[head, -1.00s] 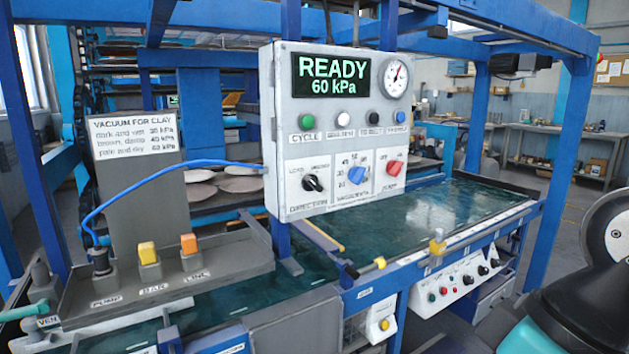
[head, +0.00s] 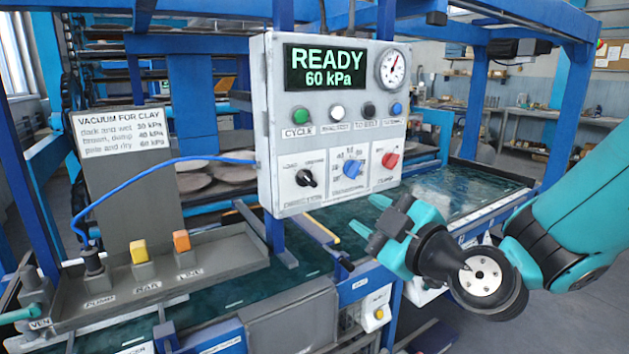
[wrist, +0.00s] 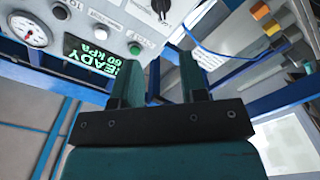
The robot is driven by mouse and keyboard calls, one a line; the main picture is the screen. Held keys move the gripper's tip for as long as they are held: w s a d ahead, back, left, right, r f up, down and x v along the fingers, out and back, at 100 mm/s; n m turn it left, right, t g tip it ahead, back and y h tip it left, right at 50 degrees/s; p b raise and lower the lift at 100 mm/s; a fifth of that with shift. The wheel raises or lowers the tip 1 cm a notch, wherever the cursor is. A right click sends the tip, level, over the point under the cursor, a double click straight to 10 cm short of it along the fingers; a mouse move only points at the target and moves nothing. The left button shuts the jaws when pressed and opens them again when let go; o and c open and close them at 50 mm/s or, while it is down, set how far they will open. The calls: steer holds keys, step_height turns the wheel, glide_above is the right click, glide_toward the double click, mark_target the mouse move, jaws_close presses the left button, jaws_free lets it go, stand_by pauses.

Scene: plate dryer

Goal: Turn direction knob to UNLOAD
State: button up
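The direction knob (head: 306,178) is a small black knob at the lower left of the grey control panel (head: 268,120). Small labels sit above it on both sides; its exact pointing is too small to tell. In the wrist view the black knob (wrist: 161,8) shows at the top edge, cut off by the frame. My gripper (head: 368,215) is to the right of and below the panel in the head view, apart from the knob. In the wrist view its two fingers (wrist: 162,75) stand apart with nothing between them.
A blue knob (head: 352,169) and a red knob (head: 390,160) sit right of the direction knob. Several buttons, a gauge (head: 392,69) and a READY 60 kPa display (head: 326,67) are above. A blue hose (head: 150,172) runs to the panel's left side.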

mark_target(312, 183)
steer(key=p+x, duration=1.4)
steer(key=x, duration=0.1)
steer(key=shift+w+a+r, duration=0.15)
steer(key=shift+w+a, duration=0.05)
steer(key=shift+a, duration=0.05)
steer(key=shift+w+a, duration=0.25)
steer(key=shift+w, duration=0.15)
jaws_close()
